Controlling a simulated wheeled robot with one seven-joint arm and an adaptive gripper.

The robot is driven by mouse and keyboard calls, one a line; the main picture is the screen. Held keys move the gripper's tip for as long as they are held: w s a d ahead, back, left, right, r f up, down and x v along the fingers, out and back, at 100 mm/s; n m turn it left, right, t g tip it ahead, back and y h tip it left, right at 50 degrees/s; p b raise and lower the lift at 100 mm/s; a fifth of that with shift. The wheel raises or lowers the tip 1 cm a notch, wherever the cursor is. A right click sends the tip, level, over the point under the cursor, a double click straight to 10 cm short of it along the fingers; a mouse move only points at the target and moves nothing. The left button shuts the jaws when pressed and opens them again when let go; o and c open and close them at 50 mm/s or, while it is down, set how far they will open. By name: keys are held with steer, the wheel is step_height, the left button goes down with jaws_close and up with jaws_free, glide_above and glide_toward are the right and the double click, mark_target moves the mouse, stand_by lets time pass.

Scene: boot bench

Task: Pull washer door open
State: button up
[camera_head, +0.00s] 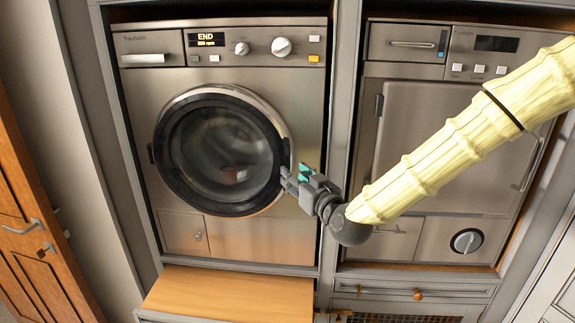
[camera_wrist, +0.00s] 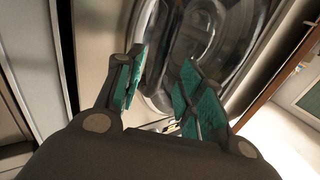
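The washer (camera_head: 262,80) is the left machine, with a lit display reading END. Its round door (camera_head: 222,150) has a dark ring and a glass centre and looks shut in the head view. My gripper (camera_head: 290,178) is at the right edge of the door. In the wrist view, my gripper (camera_wrist: 164,62) has its green-padded fingers apart, with the door's curved rim (camera_wrist: 157,45) just beyond and between them. I cannot tell whether the fingers touch the door. The handle is not clearly visible; the gripper covers that part of the edge.
A second machine (camera_head: 430,130) with a rectangular door stands to the right, behind my arm. A wooden bench top (camera_head: 230,294) juts out below the washer. A wooden door (camera_head: 35,235) stands at the far left. The floor space is mostly out of view.

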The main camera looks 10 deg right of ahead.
steer(key=shift+p+x, duration=0.9)
steer(key=shift+x, duration=1.75)
jaws_close()
